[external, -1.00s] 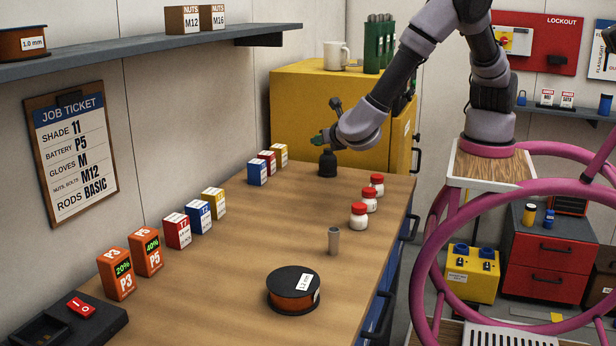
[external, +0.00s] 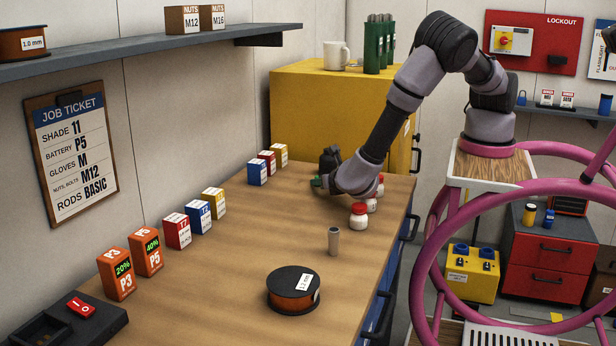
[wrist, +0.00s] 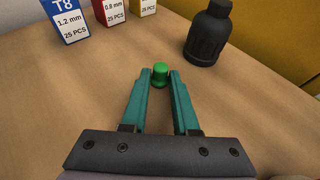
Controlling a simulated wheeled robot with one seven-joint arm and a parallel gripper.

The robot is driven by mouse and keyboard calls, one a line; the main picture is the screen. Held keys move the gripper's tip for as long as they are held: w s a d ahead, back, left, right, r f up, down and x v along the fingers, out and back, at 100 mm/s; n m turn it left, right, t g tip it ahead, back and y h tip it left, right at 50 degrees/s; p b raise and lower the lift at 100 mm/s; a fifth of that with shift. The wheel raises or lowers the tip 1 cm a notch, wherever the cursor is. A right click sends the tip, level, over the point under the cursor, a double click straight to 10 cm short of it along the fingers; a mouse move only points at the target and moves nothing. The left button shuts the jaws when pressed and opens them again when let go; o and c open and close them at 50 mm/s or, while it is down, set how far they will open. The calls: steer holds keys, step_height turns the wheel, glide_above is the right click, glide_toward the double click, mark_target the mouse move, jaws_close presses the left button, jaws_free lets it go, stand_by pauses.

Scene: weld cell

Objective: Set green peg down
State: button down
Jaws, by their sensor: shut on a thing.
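The green peg (wrist: 160,74) is between the fingertips of my gripper (wrist: 160,82) in the wrist view. Its rounded top shows, and the teal fingers are shut on its sides. In the external view my gripper (external: 317,182) is low over the far part of the wooden workbench (external: 250,250). My wrist hides most of the fingers there. I cannot tell whether the peg touches the bench top.
A black bottle-like object (wrist: 208,36) stands just beyond and right of the peg. Small boxes, including a blue T8 box (wrist: 66,18), stand at the back left. Red-capped jars (external: 359,216) are close by my wrist.

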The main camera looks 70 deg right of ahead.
steer(key=c, duration=0.7)
jaws_free()
